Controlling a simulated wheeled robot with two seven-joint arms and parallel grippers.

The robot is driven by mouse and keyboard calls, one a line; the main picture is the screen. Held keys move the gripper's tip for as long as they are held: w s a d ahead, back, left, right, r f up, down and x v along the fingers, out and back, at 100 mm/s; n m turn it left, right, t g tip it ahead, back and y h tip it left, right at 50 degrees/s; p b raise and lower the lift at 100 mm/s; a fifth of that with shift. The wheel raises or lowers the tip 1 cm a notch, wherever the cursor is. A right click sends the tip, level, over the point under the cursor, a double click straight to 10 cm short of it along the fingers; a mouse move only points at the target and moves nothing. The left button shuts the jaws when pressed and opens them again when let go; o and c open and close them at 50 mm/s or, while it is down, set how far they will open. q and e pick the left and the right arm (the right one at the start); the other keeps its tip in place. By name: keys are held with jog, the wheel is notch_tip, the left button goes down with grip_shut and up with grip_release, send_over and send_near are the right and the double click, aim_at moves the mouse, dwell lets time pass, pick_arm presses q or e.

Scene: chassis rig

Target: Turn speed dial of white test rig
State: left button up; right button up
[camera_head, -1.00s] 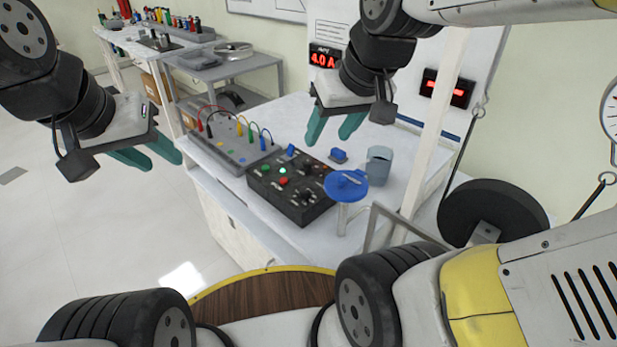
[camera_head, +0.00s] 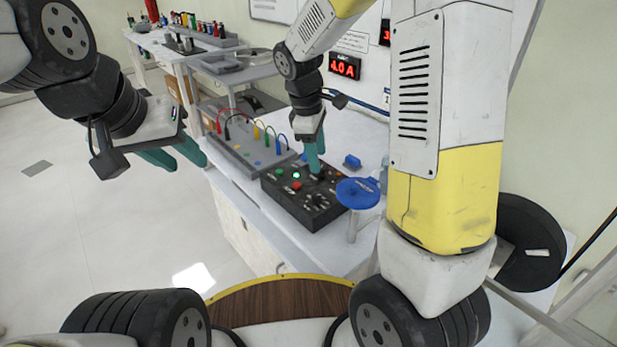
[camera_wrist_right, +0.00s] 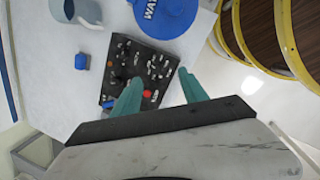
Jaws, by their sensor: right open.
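A black control box (camera_head: 296,207) with a green lit button, a red button and several dark knobs sits on the white bench (camera_head: 245,192). I cannot tell which knob is the speed dial, as the labels are too small. My right gripper (camera_head: 314,160) points down over the back part of the box, its fingertips close to a dark knob; contact is unclear. In the right wrist view the right gripper (camera_wrist_right: 160,78) is open, with the box (camera_wrist_right: 128,66) beyond its teal fingers. My left gripper (camera_head: 178,155) hangs in the air left of the bench, fingers apart and empty.
A blue round-topped stand (camera_head: 358,193) is close to the box's right side. A grey terminal block (camera_head: 240,150) with coloured leads lies to its left. A small blue block (camera_head: 352,161) lies behind. Red displays (camera_head: 345,67) show on the back panel.

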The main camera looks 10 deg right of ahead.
aim_at(316, 195)
jog(key=w+f+n, duration=0.1)
jog(key=f, duration=0.4)
jog(key=w+f+n+h, duration=0.1)
jog(key=w+f+n, duration=0.1)
jog(key=f, duration=0.4)
jog(key=w+f+n+h, duration=0.1)
jog(key=f+n, duration=0.1)
jog(key=f, duration=0.3)
jog(key=shift+w+d+f+g, duration=0.15)
jog(key=shift+w+f+g, duration=0.2)
jog(key=shift+f+g, duration=0.05)
grip_shut()
